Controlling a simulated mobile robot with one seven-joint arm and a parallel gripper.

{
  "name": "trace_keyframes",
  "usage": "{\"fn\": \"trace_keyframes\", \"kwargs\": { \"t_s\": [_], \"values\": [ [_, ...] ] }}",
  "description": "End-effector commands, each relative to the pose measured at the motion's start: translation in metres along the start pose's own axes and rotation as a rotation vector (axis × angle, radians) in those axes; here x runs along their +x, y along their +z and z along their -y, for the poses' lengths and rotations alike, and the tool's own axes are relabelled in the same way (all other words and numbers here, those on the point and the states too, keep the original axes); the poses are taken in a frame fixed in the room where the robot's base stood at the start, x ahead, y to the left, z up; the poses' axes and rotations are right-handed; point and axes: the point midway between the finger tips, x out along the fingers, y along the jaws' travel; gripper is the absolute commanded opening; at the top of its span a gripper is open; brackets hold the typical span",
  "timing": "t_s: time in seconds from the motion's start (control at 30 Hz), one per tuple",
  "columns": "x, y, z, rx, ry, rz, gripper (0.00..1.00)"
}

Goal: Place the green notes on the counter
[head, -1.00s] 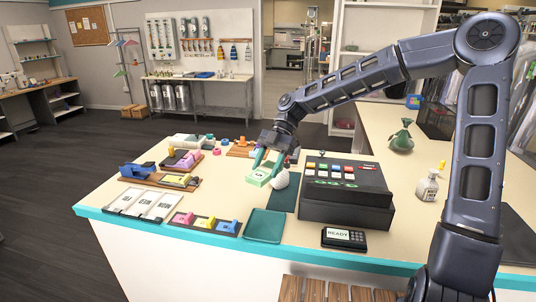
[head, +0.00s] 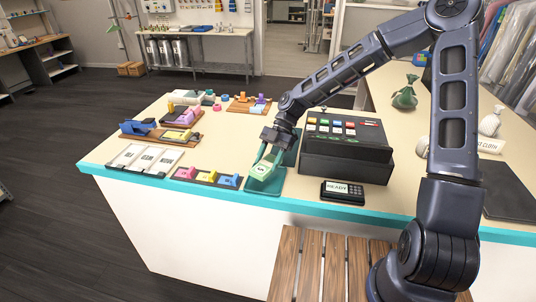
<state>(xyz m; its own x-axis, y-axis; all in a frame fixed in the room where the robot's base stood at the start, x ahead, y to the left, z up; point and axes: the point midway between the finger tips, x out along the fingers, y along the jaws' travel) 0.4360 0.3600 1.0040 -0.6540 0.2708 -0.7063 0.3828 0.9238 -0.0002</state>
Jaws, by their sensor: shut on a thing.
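The green notes (head: 262,169) are a pale green block-like bundle with a dark mark on top, in the head view at the counter's front middle. My gripper (head: 269,156) is shut on them, reaching down from above and behind. They are over a dark teal tray (head: 270,188) near the front edge of the cream counter (head: 228,150). They hide much of the tray, and I cannot tell whether they touch it.
A black cash register (head: 345,158) and a card reader reading READY (head: 343,192) stand right of the notes. A holder with pink, yellow and blue pieces (head: 206,178) and white cards (head: 145,159) are to the left. A wooden slatted surface (head: 317,262) is in front.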

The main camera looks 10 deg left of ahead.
Motion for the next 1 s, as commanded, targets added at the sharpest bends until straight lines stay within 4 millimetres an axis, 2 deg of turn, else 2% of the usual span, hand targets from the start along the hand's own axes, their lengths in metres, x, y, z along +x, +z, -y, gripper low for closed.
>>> {"fn": "trace_keyframes", "kwargs": {
  "t_s": [0.43,1.0],
  "values": [
    [0.026,0.025,0.000,0.000,-0.001,-0.001,0.26],
    [0.030,0.029,0.000,0.000,0.000,0.000,0.26]
  ]
}}
